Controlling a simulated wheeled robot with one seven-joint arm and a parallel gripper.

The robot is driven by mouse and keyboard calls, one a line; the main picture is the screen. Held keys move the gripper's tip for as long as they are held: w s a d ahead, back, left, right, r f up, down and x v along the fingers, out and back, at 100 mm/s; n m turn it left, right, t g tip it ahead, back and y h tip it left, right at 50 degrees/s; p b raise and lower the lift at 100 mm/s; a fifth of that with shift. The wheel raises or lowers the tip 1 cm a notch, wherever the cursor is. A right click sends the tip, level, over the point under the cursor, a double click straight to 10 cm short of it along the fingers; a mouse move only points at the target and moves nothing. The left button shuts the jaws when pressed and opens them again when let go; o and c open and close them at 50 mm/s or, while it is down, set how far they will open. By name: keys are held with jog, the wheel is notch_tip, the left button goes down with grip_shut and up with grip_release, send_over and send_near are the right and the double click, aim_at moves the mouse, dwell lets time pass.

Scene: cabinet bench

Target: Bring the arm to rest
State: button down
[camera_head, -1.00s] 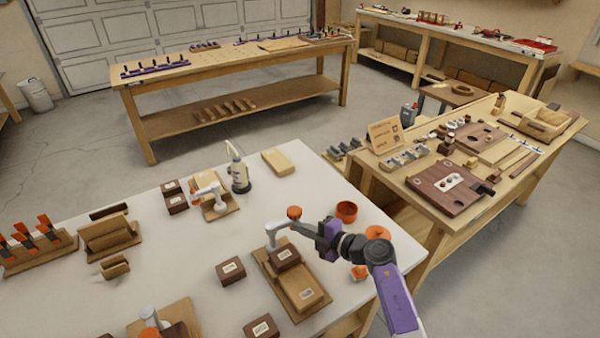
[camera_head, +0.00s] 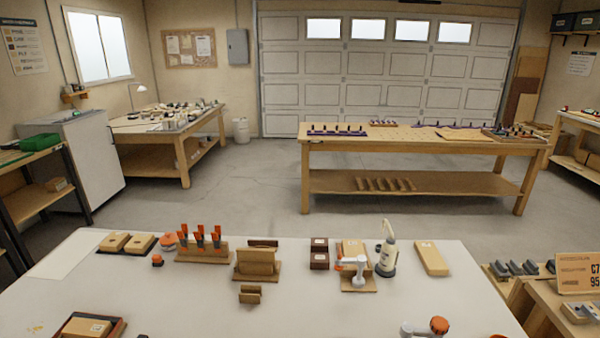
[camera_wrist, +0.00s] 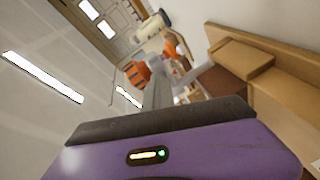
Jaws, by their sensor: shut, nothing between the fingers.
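My gripper (camera_wrist: 160,120) shows in the wrist view as a purple body with a dark front edge across the lower part. Its jaws are shut with nothing held; the fingertips are hard to make out. Ahead of it is an orange knob (camera_wrist: 137,73) among pale clamp parts. A wooden block (camera_wrist: 243,60) lies to the right. I cannot tell the gap between gripper and knob.
The white bench top (camera_head: 330,310) holds a wooden rack (camera_head: 202,250) with orange-handled tools, a white bottle (camera_head: 387,262), and a wooden block (camera_head: 431,259). A bench with a sign (camera_head: 577,273) stands at the right. Open floor (camera_head: 250,190) lies beyond the bench.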

jog(key=s+a+r+m+t+h, duration=0.1)
jog(key=s+r+t, duration=0.35)
jog(key=r, duration=0.95)
jog(key=s+a+r+m+t+h, duration=0.1)
jog(key=s+r+t, duration=0.3)
jog(key=r, duration=0.9)
jog(key=s+a+f+m+g+b, duration=0.1)
jog(key=s+a+f+m+g, duration=0.2)
jog(key=s, duration=0.8)
jog(key=s+a+f+m+g+b, duration=0.1)
jog(key=s+a+f+m+g, duration=0.2)
jog(key=s, duration=0.9)
jog(key=s+a+f+m+g+h+b, duration=0.1)
jog(key=s+a+f+m+g, duration=0.3)
jog(key=s, duration=0.8)
notch_tip(320, 180, down, 6)
jog(key=a+m, duration=0.2)
jog(key=m, duration=0.2)
jog(key=shift+s+a+r+b, duration=0.15)
jog(key=shift+a+b, duration=0.25)
